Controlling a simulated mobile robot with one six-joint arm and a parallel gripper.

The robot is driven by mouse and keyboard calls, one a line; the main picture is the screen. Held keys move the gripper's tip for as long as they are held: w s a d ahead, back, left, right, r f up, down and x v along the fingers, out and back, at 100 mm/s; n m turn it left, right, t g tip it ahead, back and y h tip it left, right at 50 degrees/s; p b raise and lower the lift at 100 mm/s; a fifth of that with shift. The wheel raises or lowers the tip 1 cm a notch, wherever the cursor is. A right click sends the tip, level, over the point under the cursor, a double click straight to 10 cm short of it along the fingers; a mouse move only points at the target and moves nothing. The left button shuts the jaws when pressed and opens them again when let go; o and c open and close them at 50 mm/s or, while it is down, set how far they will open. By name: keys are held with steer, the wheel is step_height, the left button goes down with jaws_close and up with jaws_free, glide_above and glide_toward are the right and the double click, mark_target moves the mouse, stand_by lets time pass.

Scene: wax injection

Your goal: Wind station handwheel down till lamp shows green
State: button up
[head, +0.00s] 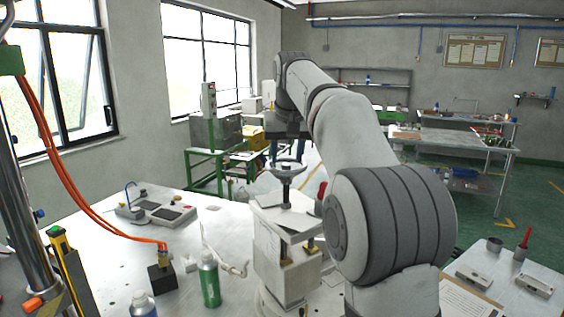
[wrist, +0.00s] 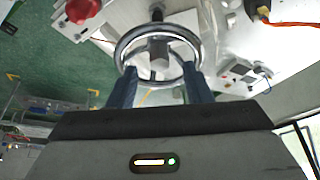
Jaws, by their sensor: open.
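The handwheel (head: 287,168) is a dark metal ring on an upright screw, on top of the pale block-shaped station (head: 283,262). In the wrist view the handwheel (wrist: 127,36) is a shiny ring with a hub and spokes. My gripper (wrist: 158,78) is open, with its two dark fingers apart at the near left and right sides of the ring. I cannot tell whether they touch the rim. In the head view my gripper (head: 288,150) points down just above the wheel. I cannot make out the station's lamp or its colour.
A red knob (wrist: 85,10) is close to the wheel. A green bottle (head: 209,280) and a dark block with a brass fitting and orange hoses (head: 162,278) stand left of the station. A tray-like device (head: 157,208) lies farther back. Bare white tabletop lies between them.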

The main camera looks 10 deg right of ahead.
mark_target(286, 183)
steer(key=shift+x, duration=1.25)
